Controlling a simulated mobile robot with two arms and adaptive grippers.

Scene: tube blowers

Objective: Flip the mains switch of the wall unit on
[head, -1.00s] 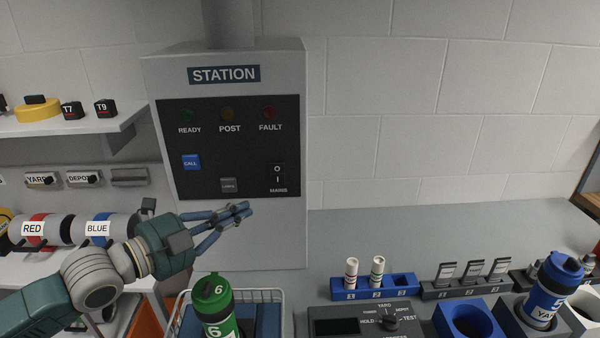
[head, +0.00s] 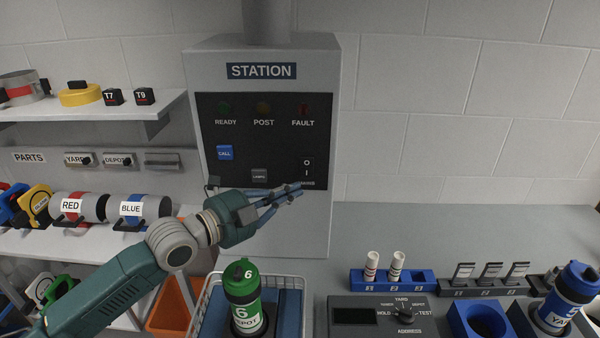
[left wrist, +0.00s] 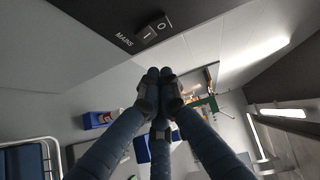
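The grey wall unit (head: 265,222) labelled STATION has a black panel (head: 262,142). Its mains switch (head: 307,168), a small dark rocker marked O and I, is at the panel's lower right. It also shows in the left wrist view as the mains switch (left wrist: 152,28), beyond the fingertips. Which way the rocker is tipped I cannot tell. My left gripper (head: 296,191) is just below the switch and partly covers the MAINS label. In the left wrist view its fingertips (left wrist: 159,73) are together with nothing between them. My right gripper is not in view.
A blue CALL button (head: 225,153) and a grey button (head: 259,175) are left of the switch. The ready, post and fault lamps look dim. A green canister (head: 241,285) stands in a wire basket below my gripper. Shelves are at left; the wall at right is bare.

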